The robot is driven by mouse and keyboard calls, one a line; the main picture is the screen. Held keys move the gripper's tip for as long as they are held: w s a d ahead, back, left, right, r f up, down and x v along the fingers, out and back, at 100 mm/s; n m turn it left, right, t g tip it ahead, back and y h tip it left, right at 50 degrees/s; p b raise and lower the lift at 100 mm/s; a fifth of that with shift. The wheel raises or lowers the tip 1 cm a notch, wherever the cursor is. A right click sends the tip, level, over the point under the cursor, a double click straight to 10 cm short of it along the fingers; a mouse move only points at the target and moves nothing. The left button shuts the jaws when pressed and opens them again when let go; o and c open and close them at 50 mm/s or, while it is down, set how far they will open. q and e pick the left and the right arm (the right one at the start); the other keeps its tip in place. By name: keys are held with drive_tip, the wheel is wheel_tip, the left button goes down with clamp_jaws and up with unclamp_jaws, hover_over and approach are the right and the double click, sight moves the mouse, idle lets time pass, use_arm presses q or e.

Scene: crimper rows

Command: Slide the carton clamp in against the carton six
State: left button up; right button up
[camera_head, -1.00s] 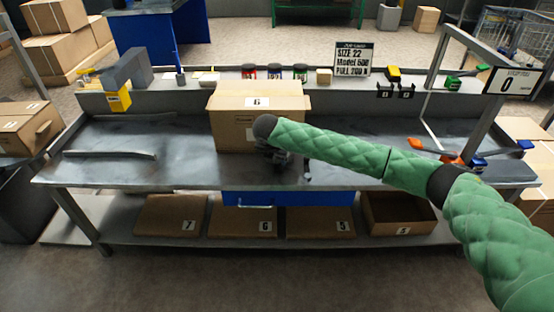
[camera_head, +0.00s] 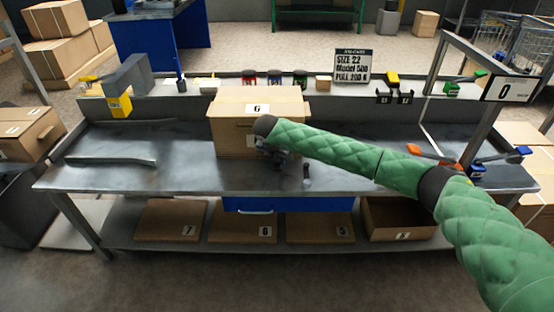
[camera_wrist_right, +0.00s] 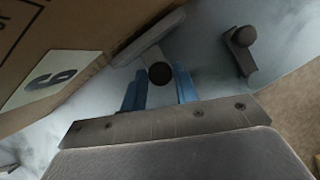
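Carton six (camera_head: 230,138) is a closed brown box standing on the grey bench, with a "6" label on it. The carton clamp (camera_wrist_right: 150,38) shows in the right wrist view as a grey bar beside the carton's side, with a stem ending in a dark round knob. A narrow gap or contact between bar and carton cannot be told apart. My right gripper (camera_wrist_right: 160,88) has its two blue fingers on either side of the knob, apparently shut on it. In the head view it is low at the carton's front, mostly hidden under my green arm. My left gripper is not in view.
A second dark knobbed lever (camera_wrist_right: 240,50) stands on the bench right of the gripper; it also shows in the head view (camera_head: 307,176). A grey bar (camera_head: 110,160) lies on the left of the bench. The bench's left middle is clear.

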drive_tip(key=o, duration=0.3)
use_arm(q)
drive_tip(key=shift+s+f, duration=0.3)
use_arm(e)
drive_tip(key=shift+r, duration=0.15)
drive_tip(key=shift+s+a+r, duration=0.1)
drive_tip(key=shift+s+r, duration=0.1)
drive_tip(key=shift+r, duration=0.15)
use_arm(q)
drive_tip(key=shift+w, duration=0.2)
use_arm(e)
drive_tip(key=v, duration=0.6)
drive_tip(key=shift+s+r, duration=0.2)
drive_tip(key=shift+r, duration=0.1)
